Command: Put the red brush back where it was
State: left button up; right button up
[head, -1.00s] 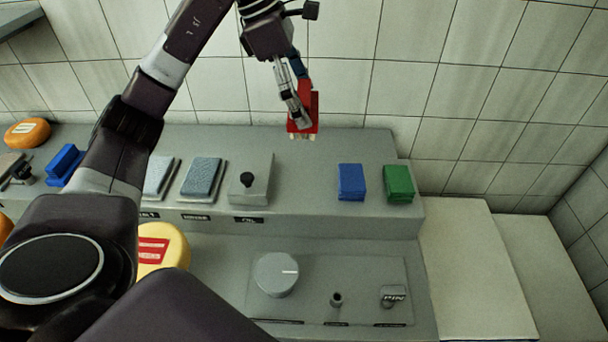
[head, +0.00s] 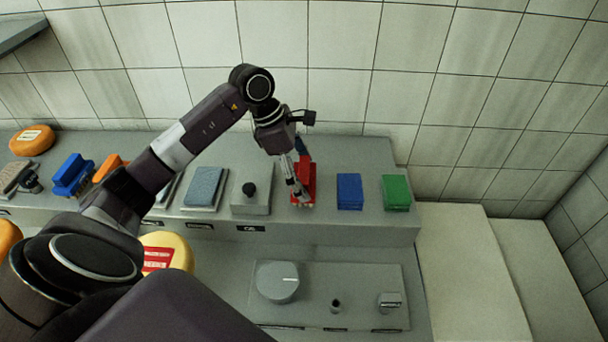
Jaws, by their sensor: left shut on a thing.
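The red brush (head: 309,184) is in my left gripper (head: 299,190), in the middle of the head view. The gripper is shut on it from the left side. The brush is low at the raised grey shelf (head: 330,222), between the grey block with a black knob and the blue brush (head: 349,192). Its pale bristles show at the bottom; I cannot tell whether they touch the shelf. The green brush (head: 396,193) stands farther right. My right gripper is not in view.
The grey block with a black knob (head: 251,191) stands close left of the red brush. A blue-grey pad (head: 204,188) lies farther left. A yellow cheese wheel (head: 180,250) and a panel with a round dial (head: 277,281) are on the lower level. A tiled wall stands behind.

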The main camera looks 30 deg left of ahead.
pick_arm(q)
jog(key=shift+f, duration=0.65)
jog(key=o, duration=0.7)
jog(key=shift+f, duration=0.2)
jog(key=shift+c, duration=0.2)
jog(key=o, duration=0.3)
jog(key=shift+r, duration=0.1)
jog(key=shift+o, duration=0.2)
